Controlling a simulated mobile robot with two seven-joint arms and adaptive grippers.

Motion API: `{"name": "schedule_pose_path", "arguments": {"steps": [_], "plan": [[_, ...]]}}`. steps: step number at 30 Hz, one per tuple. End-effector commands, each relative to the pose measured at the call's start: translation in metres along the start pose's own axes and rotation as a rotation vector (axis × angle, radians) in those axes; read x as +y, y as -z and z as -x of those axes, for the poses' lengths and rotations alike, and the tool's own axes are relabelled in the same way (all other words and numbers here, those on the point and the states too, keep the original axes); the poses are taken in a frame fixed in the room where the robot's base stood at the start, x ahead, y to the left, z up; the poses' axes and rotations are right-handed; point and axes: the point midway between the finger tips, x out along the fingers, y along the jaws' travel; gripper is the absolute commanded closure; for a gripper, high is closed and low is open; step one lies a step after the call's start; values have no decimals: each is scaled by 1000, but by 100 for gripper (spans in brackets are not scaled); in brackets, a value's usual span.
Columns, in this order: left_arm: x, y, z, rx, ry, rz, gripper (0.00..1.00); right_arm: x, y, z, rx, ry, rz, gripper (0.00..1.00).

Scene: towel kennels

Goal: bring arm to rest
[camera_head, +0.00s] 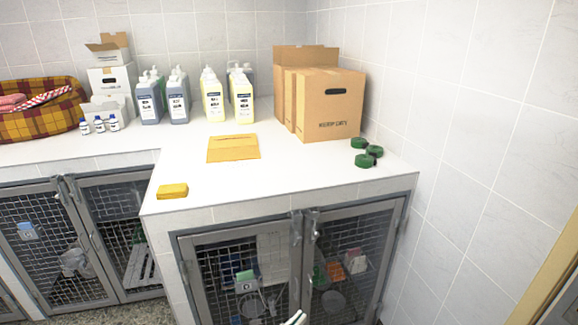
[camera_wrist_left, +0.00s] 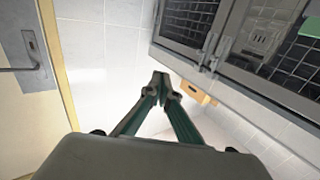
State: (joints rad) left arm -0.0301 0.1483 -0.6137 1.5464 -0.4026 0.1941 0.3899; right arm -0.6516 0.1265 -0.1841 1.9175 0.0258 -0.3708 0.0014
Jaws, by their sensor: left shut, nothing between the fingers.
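My left gripper (camera_head: 295,318) shows only as a small pale tip at the bottom edge of the head view, in front of the kennel doors and below the counter top. In the left wrist view the left gripper (camera_wrist_left: 160,82) is shut, its two green-sided fingers meeting at the tips with nothing between them. The rest of the left arm is out of the head view. My right gripper is in neither view.
Mesh kennel doors (camera_head: 247,276) lie under the white counter (camera_head: 290,180). A door (camera_wrist_left: 22,60) with a handle shows in the wrist view.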

Motion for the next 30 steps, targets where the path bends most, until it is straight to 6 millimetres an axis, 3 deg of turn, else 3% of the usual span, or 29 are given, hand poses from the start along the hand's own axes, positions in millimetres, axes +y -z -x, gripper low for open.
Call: {"name": "schedule_pose_path", "arguments": {"steps": [3,5,9,12,15,18,21,27,29,30], "plan": [[-27,-42,55,-134,146,24,100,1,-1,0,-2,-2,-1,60],[-40,-63,86,-210,210,29,100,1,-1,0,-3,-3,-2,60],[-61,-108,167,-400,326,30,100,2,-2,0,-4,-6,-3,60],[-68,-131,220,-522,375,28,100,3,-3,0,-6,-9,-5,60],[-72,-145,261,-612,402,23,100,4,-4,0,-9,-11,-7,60],[-73,-152,285,-667,414,20,100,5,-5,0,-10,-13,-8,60],[-73,-155,294,-687,417,17,100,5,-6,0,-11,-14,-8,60],[-73,-155,295,-689,417,16,100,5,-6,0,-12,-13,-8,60],[-73,-155,295,-689,417,17,100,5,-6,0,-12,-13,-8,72],[-73,-155,295,-689,417,17,100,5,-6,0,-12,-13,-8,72]]}}
